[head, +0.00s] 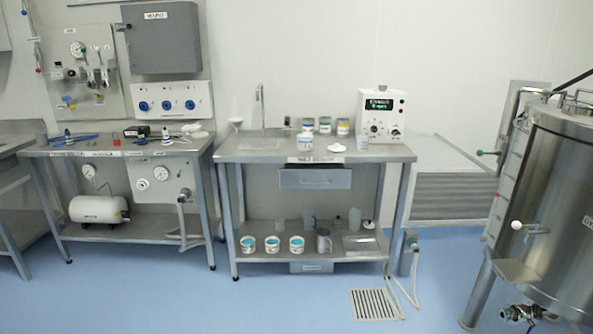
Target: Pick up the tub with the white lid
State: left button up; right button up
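Several small tubs stand on the top of the middle steel bench. One clear tub with a white top (305,141) is at the front of the group. Behind it stand a tub with a blue label (308,125), a tub with a dark label (325,125) and a tub with a yellow label (343,127). A small white-topped container (362,142) stands to their right. Which one the task means I cannot tell for certain at this size. Neither of my grippers is in view.
The middle bench (235,156) also holds a white instrument (382,115), a sink and a flat white piece (336,147). Its lower shelf holds three teal-topped tubs and a grey jug (323,241). A steel tank (545,210) stands right. Blue floor (240,305) in front is mostly clear, with a drain grate (375,304).

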aim_at(305, 142)
jog(key=i, duration=1.95)
